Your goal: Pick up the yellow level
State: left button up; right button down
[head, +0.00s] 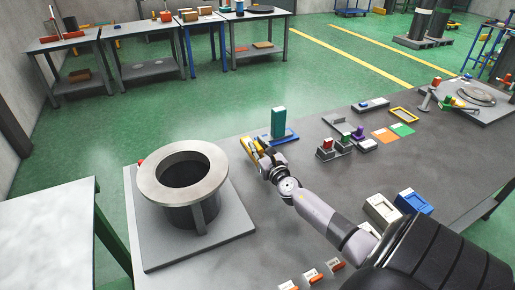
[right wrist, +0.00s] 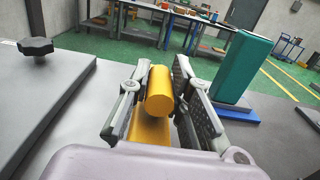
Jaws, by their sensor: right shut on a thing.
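The yellow level (head: 247,145) is at my right gripper (head: 262,155), near the far edge of the grey table, right of the flanged cylinder. In the right wrist view the level (right wrist: 159,92) shows as a yellow round-ended piece above a flatter yellow part, between the two fingers of the gripper (right wrist: 160,100). The right gripper is shut on it. The fingers hide part of the level, and I cannot tell whether it touches the table. My left gripper is not in view.
A flanged cylinder (head: 146,171) stands on a grey plate (head: 212,237) to the left. A teal block (head: 278,123) on a blue base stands close behind the gripper. Small coloured blocks (head: 346,148) and an orange card (head: 385,135) lie to the right. Bare tabletop lies between.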

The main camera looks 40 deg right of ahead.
notch_tip(320, 180, up, 10)
jog(key=p, duration=0.6)
jog(key=shift+r+p, duration=0.15)
jog(key=shift+p, duration=0.2)
notch_tip(320, 180, up, 7)
jog(key=p, duration=0.2)
jog(key=shift+r, duration=0.2)
